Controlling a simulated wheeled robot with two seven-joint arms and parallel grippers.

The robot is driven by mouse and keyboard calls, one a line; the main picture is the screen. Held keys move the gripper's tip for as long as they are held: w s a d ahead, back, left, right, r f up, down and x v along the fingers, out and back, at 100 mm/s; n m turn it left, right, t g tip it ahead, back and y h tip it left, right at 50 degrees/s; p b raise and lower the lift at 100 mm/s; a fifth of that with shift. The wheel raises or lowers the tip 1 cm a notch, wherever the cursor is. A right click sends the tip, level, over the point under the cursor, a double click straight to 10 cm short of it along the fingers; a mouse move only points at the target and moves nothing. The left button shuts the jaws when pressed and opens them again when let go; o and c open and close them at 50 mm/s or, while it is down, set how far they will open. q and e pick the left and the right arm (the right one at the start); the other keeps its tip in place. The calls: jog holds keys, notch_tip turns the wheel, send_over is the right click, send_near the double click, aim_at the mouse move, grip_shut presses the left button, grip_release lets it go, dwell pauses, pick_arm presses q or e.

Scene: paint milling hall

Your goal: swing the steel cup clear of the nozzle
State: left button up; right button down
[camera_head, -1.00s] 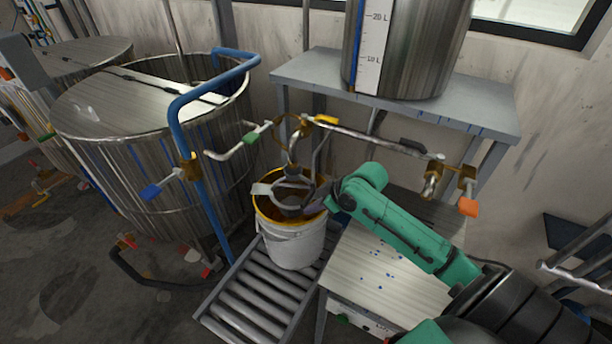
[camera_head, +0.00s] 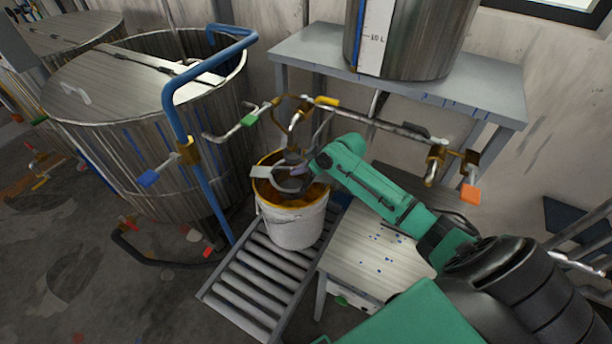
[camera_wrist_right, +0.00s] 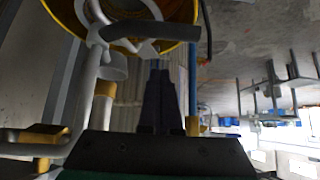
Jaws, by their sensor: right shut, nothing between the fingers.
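The steel cup (camera_head: 291,187) shows in the head view as a dark grey round shape with a pale flat tab on its left. It sits over the mouth of the white bucket (camera_head: 292,226), close under the nozzle pipework (camera_head: 293,138). In the wrist view, what looks like its rim and tab (camera_wrist_right: 145,47) crosses in front of the yellow bucket rim. My right gripper (camera_wrist_right: 160,72) is shut and empty, its black fingers pointing toward the bucket. In the head view it is at the cup's right side, partly hidden by my wrist; I cannot tell whether they touch. My left gripper is out of view.
The bucket stands on a roller conveyor (camera_head: 262,283). A pipe with coloured valve handles (camera_head: 372,122) runs above my forearm, below a grey shelf (camera_head: 450,88). A blue post (camera_head: 186,130) and steel vat (camera_head: 125,150) stand left. A paint-spotted table (camera_head: 365,255) lies under my arm.

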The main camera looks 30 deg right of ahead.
aim_at(307, 182)
jog(key=s+d+f+p, duration=0.1)
jog(key=s+f+p, duration=0.1)
jog(key=shift+d+p, duration=0.15)
jog(key=shift+p, duration=0.25)
jog(key=shift+s+d, duration=0.15)
jog(key=shift+s, duration=0.15)
jog(key=shift+f, duration=0.1)
jog(key=shift+w, duration=0.15)
